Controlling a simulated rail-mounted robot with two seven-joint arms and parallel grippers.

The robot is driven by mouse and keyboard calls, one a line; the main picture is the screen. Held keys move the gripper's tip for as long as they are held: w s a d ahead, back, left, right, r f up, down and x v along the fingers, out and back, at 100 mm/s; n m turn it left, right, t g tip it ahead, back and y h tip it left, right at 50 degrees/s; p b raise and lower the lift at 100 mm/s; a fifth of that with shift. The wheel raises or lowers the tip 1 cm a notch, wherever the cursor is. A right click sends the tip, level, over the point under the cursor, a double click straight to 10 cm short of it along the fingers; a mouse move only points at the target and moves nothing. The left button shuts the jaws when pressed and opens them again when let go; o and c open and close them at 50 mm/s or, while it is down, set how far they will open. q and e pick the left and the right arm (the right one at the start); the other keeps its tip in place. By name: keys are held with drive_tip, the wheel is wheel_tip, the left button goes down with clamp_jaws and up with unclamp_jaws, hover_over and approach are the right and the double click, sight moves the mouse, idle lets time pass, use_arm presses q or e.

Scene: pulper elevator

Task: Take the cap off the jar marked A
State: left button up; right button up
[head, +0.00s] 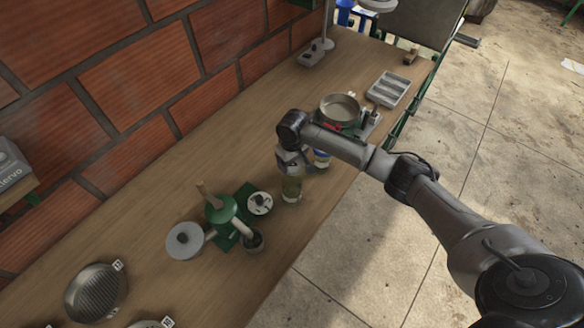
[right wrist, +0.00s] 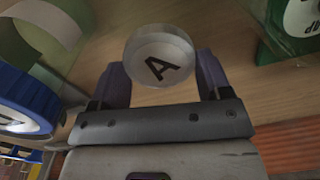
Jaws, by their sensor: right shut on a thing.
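The jar marked A (head: 291,188) is a clear, greenish jar standing upright on the wooden bench, just below my right gripper in the head view. Its white round cap with a black letter A (right wrist: 160,58) sits between the fingers of my right gripper (head: 290,160) in the right wrist view. The right gripper (right wrist: 162,85) is shut on the cap's sides. The gripper hides the jar's top in the head view, so I cannot tell whether cap and jar are touching. My left gripper is not in view.
A blue-and-white jar (head: 321,158) stands close beside, also in the wrist view (right wrist: 25,105). A green hand-cranked machine (head: 221,211) stands nearer. A metal pan (head: 341,108) and grey tray (head: 388,89) lie farther along. The brick wall (head: 130,90) bounds the bench.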

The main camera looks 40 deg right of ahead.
sight(292, 168)
wheel_tip(292, 168, down, 3)
drive_tip(key=shift+r+b, duration=0.1)
drive_tip(key=shift+b, duration=0.3)
drive_tip(key=shift+f, duration=0.4)
drive_tip(key=shift+f, duration=0.15)
drive_tip(key=o, duration=1)
wheel_tip(292, 168, up, 11)
drive_tip(key=shift+d+f+p, duration=0.1)
drive_tip(key=shift+f+p, duration=0.1)
drive_tip(key=shift+p, duration=0.9)
drive_tip(key=shift+r, duration=0.85)
